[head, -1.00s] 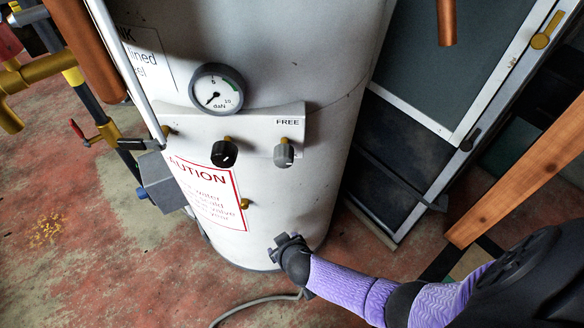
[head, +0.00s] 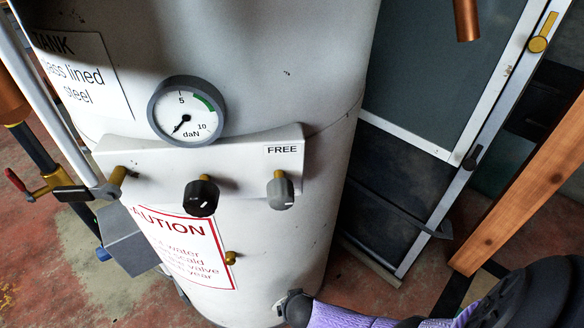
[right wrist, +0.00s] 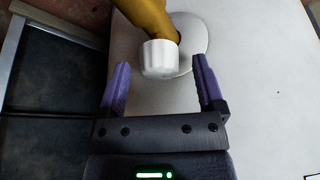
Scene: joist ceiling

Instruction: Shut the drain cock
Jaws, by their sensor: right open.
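In the right wrist view, a brass fitting (right wrist: 150,18) comes out of a round white plate on the tank wall and ends in a white cap (right wrist: 160,60). I take this for the drain cock. My right gripper (right wrist: 160,64) is open, with a purple finger on each side of the cap. I see no finger touching it, and the depth between them is hard to tell. In the head view my right gripper (head: 295,306) is low against the white tank (head: 335,60), and the drain cock is hidden there. My left gripper is out of view.
The tank carries a dial gauge (head: 186,110) and a white panel (head: 240,165) with a black knob (head: 201,197) and a grey knob (head: 280,190). A red-handled valve (head: 35,187) is at left. A wooden beam (head: 520,190) and dark framed panel (head: 435,70) stand at right.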

